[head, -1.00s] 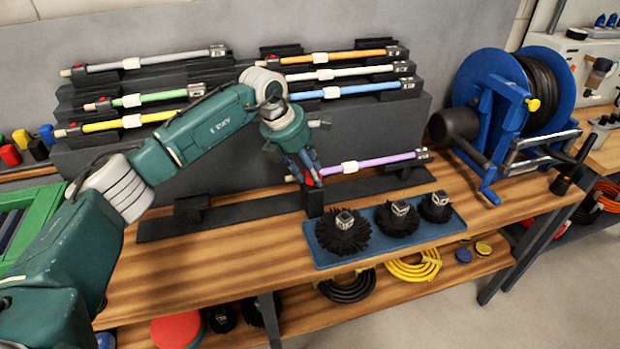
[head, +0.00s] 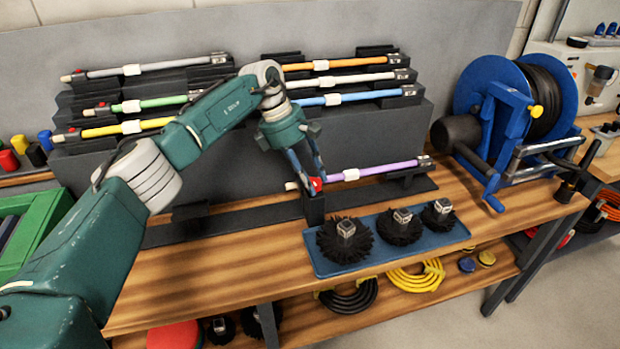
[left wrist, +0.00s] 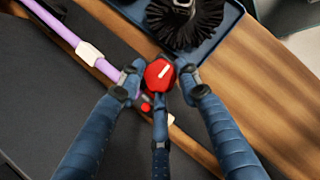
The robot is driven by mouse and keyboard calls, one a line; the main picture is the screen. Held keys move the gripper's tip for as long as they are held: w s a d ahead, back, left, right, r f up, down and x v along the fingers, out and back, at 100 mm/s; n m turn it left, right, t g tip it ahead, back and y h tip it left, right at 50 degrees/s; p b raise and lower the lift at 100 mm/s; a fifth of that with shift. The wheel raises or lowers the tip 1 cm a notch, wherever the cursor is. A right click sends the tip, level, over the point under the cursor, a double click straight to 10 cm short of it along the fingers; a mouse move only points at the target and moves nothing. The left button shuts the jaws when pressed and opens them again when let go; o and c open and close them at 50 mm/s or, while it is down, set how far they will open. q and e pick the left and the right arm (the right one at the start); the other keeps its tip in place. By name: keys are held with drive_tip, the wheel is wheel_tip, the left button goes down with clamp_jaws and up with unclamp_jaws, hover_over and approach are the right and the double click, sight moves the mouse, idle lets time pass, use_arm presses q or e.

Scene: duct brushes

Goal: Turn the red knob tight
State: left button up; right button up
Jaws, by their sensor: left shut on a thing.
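The red knob (left wrist: 159,75) shows in the left wrist view as a round red cap with a white mark. It also shows in the head view (head: 316,184), on top of a dark post (head: 314,208). My left gripper (left wrist: 155,82) is shut on the knob, with fingers on both sides of it; in the head view the gripper (head: 311,181) points down onto it. The purple rod (head: 375,170) with a white collar lies beside the knob on the dark rail. The fingers hide part of the knob and post. My right gripper is not in view.
A blue tray (head: 322,266) with black brushes (head: 344,239) stands just in front of the post. Several coloured rods lie on the stepped rack (head: 330,118) behind. A blue hose reel (head: 515,105) stands at the right. The bench front left (head: 190,290) is clear.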

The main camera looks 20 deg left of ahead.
use_arm(q)
drive_tip(key=shift+w+d+r, duration=0.15)
drive_tip(key=shift+d+r, duration=0.05)
drive_tip(key=shift+r, duration=0.1)
drive_tip(key=o, duration=0.9)
drive_tip(key=shift+o, duration=1.1)
drive_tip(key=shift+d+f, duration=0.1)
drive_tip(key=shift+a, duration=0.2)
drive_tip(key=v, duration=1.2)
drive_tip(key=shift+d, duration=0.3)
